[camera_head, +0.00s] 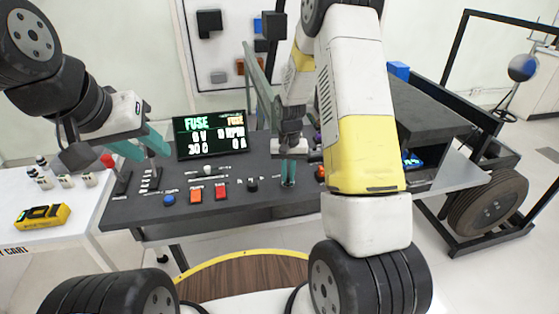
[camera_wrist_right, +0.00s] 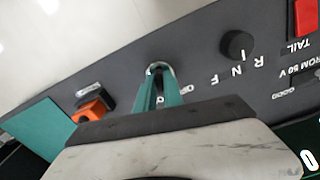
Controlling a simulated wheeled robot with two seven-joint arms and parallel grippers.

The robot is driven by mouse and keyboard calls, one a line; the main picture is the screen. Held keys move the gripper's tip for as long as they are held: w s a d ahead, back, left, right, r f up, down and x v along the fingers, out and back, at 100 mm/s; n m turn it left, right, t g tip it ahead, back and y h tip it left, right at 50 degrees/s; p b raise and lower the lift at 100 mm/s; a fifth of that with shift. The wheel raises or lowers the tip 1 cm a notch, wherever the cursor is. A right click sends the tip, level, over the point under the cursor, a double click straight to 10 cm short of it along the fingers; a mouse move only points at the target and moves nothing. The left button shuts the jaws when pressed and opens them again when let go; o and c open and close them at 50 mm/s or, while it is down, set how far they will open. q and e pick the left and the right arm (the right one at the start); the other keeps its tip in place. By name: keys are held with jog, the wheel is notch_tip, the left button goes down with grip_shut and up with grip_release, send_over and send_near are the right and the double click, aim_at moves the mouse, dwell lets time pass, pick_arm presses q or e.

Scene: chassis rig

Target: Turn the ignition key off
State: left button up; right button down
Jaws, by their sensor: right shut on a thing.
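My right gripper (camera_head: 288,181) points down at the right part of the dark control panel (camera_head: 270,168). In the right wrist view its green fingers (camera_wrist_right: 158,76) are close together at the panel, shut on a small metallic piece (camera_wrist_right: 160,67), which appears to be the ignition key. The fingers hide most of the key, so its turned position cannot be read. My left gripper (camera_head: 155,150) is above the left part of the panel, with its green fingers apart and nothing visible between them.
A round selector knob (camera_wrist_right: 238,45) marked R N F is beside the right gripper, with an orange control (camera_wrist_right: 95,108) on its other side. A display (camera_head: 211,136) reads FUSE. A red-topped lever (camera_head: 107,160) is near the left gripper. A yellow meter (camera_head: 42,216) lies on the white cart.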

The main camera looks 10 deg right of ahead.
aim_at(288, 175)
jog(key=n, duration=0.4)
jog(key=shift+n, duration=2.2)
jog(key=c, duration=1.5)
grip_release()
jog(key=shift+o, duration=0.2)
jog(key=shift+r, duration=0.1)
notch_tip(288, 175, up, 8)
jog(key=shift+f, duration=0.15)
